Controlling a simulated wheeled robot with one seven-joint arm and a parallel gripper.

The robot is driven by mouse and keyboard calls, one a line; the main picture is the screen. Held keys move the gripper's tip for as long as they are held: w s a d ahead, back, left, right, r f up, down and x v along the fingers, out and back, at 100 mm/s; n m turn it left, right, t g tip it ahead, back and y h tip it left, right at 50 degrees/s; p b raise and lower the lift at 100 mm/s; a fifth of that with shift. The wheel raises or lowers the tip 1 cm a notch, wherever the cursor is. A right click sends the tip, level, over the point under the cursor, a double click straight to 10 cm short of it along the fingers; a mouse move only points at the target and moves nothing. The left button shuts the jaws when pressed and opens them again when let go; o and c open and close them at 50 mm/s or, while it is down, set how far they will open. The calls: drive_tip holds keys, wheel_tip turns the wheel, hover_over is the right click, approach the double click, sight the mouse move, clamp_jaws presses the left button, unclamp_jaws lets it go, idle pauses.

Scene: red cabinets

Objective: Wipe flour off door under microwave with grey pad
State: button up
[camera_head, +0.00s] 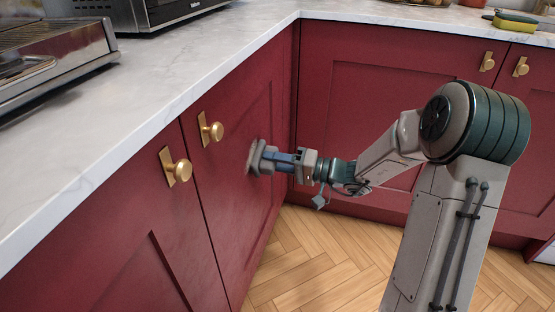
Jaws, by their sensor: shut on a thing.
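My gripper (270,160) is shut on the grey pad (254,156). The pad is upright and appears to be against the red cabinet door (225,170), right of that door's brass knob. The pad and gripper hide a small part of the door. I cannot make out any flour on the visible door surface. A dark appliance (150,12), which looks like the microwave, stands on the counter above and is cut off by the top edge.
A marble counter (200,70) overhangs the doors. Brass knobs (181,171) stick out from the doors. A steel appliance (55,50) stands at left. A yellow and green sponge (515,21) lies at back right. The wooden floor (305,255) looks clear.

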drive_tip(key=shift+s+a+f+b, duration=0.1)
drive_tip(key=shift+s+a+b, duration=0.2)
drive_tip(key=shift+s, duration=0.4)
drive_tip(key=shift+s+a+r+b, duration=0.15)
drive_tip(key=shift+s+a, duration=0.1)
drive_tip(key=shift+s, duration=0.5)
drive_tip(key=shift+s+a+f+b, duration=0.15)
drive_tip(key=shift+s+a+b, duration=0.15)
drive_tip(key=shift+s, duration=0.4)
drive_tip(key=shift+s+a, duration=0.3)
drive_tip(key=shift+s, duration=0.65)
drive_tip(key=shift+r+p, duration=0.75)
drive_tip(key=shift+r, duration=0.5)
drive_tip(key=shift+w+d+b, duration=0.25)
drive_tip(key=shift+w+d, duration=0.05)
drive_tip(key=shift+w, duration=0.65)
drive_tip(key=shift+w+d+b, duration=0.2)
drive_tip(key=shift+w+d, duration=0.1)
drive_tip(key=shift+w, duration=0.6)
drive_tip(key=shift+w+d+b, duration=0.25)
drive_tip(key=shift+w+d, duration=0.05)
drive_tip(key=shift+w, duration=0.65)
drive_tip(key=w+d, duration=0.2)
drive_tip(key=w, duration=0.4)
drive_tip(key=shift+d, duration=0.15)
drive_tip(key=shift+s, duration=0.15)
